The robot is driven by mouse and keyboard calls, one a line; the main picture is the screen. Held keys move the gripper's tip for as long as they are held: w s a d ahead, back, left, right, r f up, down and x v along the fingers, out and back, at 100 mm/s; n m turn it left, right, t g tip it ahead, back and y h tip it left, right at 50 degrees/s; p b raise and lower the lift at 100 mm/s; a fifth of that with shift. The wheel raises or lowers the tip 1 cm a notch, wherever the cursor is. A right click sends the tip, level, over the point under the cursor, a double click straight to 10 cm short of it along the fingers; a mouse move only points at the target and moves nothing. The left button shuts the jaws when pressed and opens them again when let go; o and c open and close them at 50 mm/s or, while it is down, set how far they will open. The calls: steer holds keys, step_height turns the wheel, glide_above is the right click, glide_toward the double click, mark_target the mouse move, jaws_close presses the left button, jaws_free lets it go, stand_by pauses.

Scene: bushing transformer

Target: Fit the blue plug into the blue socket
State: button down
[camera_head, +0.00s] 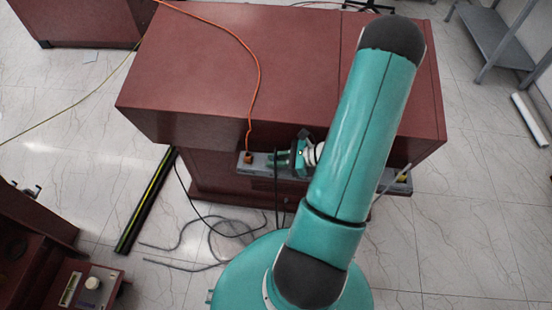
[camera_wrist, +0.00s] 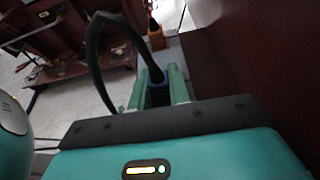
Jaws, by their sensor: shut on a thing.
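My gripper (camera_head: 279,158) is at the grey ledge on the front of the red cabinet, its green fingers pointing left in the head view. In the wrist view, the green fingers of my gripper (camera_wrist: 161,86) are closed around the blue plug (camera_wrist: 157,75). A black cable (camera_wrist: 93,50) arches up and left from the plug. The plug is too small and covered to make out in the head view. The blue socket cannot be made out, and whether the plug touches one cannot be told.
An orange plug (camera_head: 248,157) with an orange cable (camera_head: 257,80) stands on the grey ledge (camera_head: 257,170), left of my gripper; it also shows in the wrist view (camera_wrist: 155,38). The red cabinet (camera_head: 215,65) rises behind. Loose cables (camera_head: 215,235) lie on the floor.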

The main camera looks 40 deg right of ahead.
steer(key=shift+s+f, duration=0.15)
steer(key=shift+f, duration=0.3)
steer(key=c, duration=1.3)
jaws_free()
steer(key=shift+r, duration=0.1)
steer(key=shift+w+r, duration=0.2)
steer(key=shift+r, duration=0.05)
steer(key=v, duration=0.7)
steer(key=shift+s+d+r, duration=0.1)
steer(key=shift+s+r, duration=0.15)
steer(key=shift+r, duration=0.2)
